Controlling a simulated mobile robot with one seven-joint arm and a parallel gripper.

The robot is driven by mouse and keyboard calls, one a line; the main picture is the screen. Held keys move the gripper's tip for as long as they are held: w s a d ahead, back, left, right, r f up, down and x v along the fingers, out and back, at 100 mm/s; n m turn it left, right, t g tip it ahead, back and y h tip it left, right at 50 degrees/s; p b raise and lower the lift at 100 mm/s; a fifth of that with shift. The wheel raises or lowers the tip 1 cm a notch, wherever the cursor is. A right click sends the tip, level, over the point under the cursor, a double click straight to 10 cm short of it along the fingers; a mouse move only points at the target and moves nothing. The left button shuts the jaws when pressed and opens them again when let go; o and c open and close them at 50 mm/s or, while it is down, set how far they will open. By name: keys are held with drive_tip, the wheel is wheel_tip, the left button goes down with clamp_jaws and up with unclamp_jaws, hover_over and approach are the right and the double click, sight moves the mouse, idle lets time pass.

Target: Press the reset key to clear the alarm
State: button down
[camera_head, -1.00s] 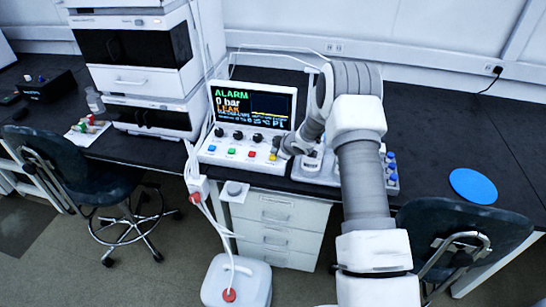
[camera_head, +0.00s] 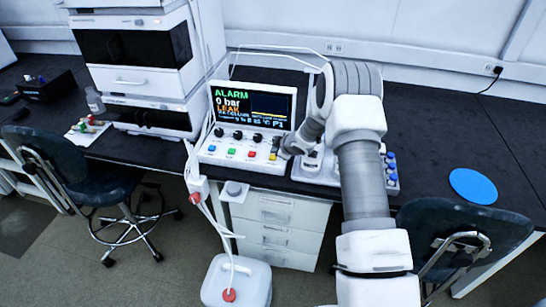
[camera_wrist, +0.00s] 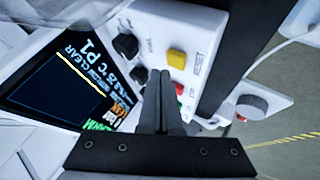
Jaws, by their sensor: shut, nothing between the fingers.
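The control panel (camera_head: 207,152) is a white box with a tilted screen (camera_head: 255,106) that reads ALARM, 0 bar and LEAK. Below the screen are black knobs and a row of coloured keys. The yellow key (camera_wrist: 176,59) has a label beside it that seems to read RESET; it also shows at the right end of the row in the head view (camera_head: 272,156). My gripper (camera_wrist: 160,75) is shut and empty, its fingertips over the panel beside the yellow key and the knobs. I cannot tell whether the tips touch the panel. The red key (camera_wrist: 179,89) is partly hidden by the fingers.
A grey knob (camera_wrist: 252,102) on a white bracket is beyond the panel's front edge. A rack with blue-capped vials (camera_head: 391,170) stands right of the panel, beside my arm. A blue disc (camera_head: 473,186) lies on clear bench at the right. Instrument stacks (camera_head: 130,75) are left.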

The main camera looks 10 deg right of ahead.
sight(275, 158)
drive_tip(key=shift+f+b, duration=0.4)
drive_tip(key=shift+f, duration=0.05)
drive_tip(key=shift+f+b, duration=0.45)
drive_tip(key=shift+f, duration=0.1)
idle(0.7)
idle(0.3)
drive_tip(key=shift+r+p, duration=0.8)
drive_tip(key=shift+r, duration=0.15)
drive_tip(key=shift+r+p, duration=2.1)
drive_tip(key=shift+r, duration=0.4)
